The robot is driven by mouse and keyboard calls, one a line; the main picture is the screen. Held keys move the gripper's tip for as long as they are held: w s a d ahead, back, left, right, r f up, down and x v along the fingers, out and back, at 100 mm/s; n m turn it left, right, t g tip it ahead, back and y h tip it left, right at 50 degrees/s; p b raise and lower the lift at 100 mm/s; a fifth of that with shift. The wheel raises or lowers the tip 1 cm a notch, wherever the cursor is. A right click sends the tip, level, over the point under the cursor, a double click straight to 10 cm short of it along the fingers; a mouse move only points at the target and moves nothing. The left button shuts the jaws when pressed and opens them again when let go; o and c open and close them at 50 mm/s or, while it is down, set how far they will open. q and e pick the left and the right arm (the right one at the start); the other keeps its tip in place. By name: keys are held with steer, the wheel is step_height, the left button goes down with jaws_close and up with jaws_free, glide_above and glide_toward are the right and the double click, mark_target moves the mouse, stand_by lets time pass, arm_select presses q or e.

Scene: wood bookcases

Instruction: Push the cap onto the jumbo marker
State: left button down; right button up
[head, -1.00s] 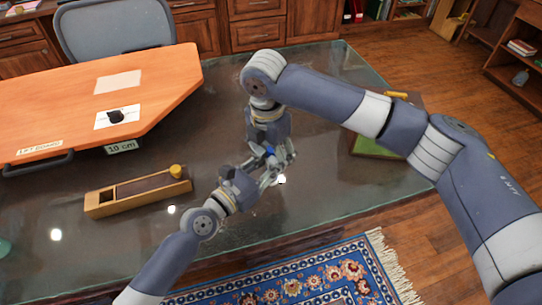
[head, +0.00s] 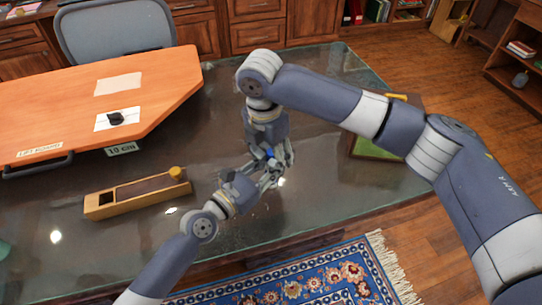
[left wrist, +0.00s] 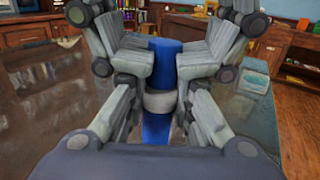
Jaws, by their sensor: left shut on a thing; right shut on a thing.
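The jumbo marker shows in the left wrist view as a pale grey band (left wrist: 160,103) with a blue part (left wrist: 156,128) below it. A blue cap (left wrist: 166,55) stands above the band, in line with it. I cannot tell how far it is seated. My left gripper (head: 264,174) is shut on the marker from the lower left. My right gripper (head: 272,156) comes down from above and is shut on the cap. Both grippers meet above the glass table, and in the head view their fingers hide nearly all of the marker and cap.
The glass table (head: 330,190) is mostly clear around the grippers. A wooden box (head: 140,203) with a yellow knob lies at left, in front of an orange lift board (head: 60,100). A green-topped item (head: 372,147) is partly behind my right arm. A blue rug (head: 300,280) lies below.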

arm_select(q)
steer(key=shift+w+a+r, duration=0.15)
steer(key=shift+r, duration=0.25)
arm_select(e)
steer(key=shift+d+f, duration=0.25)
steer(key=shift+f, duration=0.1)
steer(key=shift+c, duration=0.2)
steer(key=o, duration=1.4)
steer(key=shift+a, duration=0.1)
arm_select(q)
steer(key=shift+f, duration=0.15)
arm_select(e)
steer(key=shift+o, duration=0.2)
steer(key=shift+a+r, duration=0.1)
arm_select(q)
steer(key=shift+f, duration=0.1)
arm_select(e)
steer(key=shift+a+r, duration=0.1)
steer(key=shift+r, duration=0.1)
arm_select(q)
steer(key=shift+f, duration=0.1)
arm_select(e)
step_height(320, 180, up, 12)
steer(key=a, duration=0.1)
steer(key=shift+s+f, duration=0.25)
steer(key=shift+s, duration=0.05)
